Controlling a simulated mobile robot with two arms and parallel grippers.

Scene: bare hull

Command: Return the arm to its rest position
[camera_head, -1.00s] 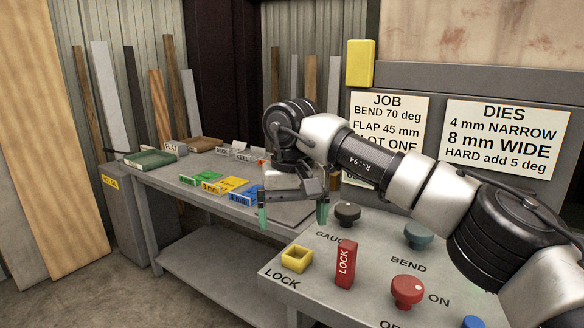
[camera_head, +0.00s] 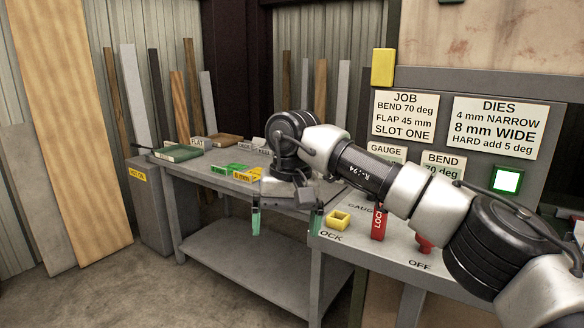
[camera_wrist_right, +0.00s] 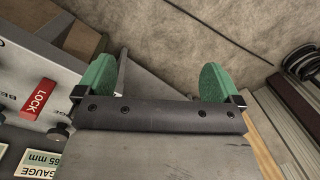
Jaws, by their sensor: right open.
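My right arm reaches in from the right in the head view, bent above the control panel (camera_head: 335,243). My right gripper (camera_head: 286,222) hangs at its end, in front of the grey bench (camera_head: 290,255) and just left of the panel. Its two green-tipped fingers are apart with nothing between them. In the right wrist view the fingers of my right gripper (camera_wrist_right: 157,85) are spread wide and empty, with the floor beyond them. My left gripper is not in view.
A green tray (camera_head: 178,153) and green and yellow blocks (camera_head: 248,174) lie on the bench. Open floor (camera_head: 150,290) is at lower left.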

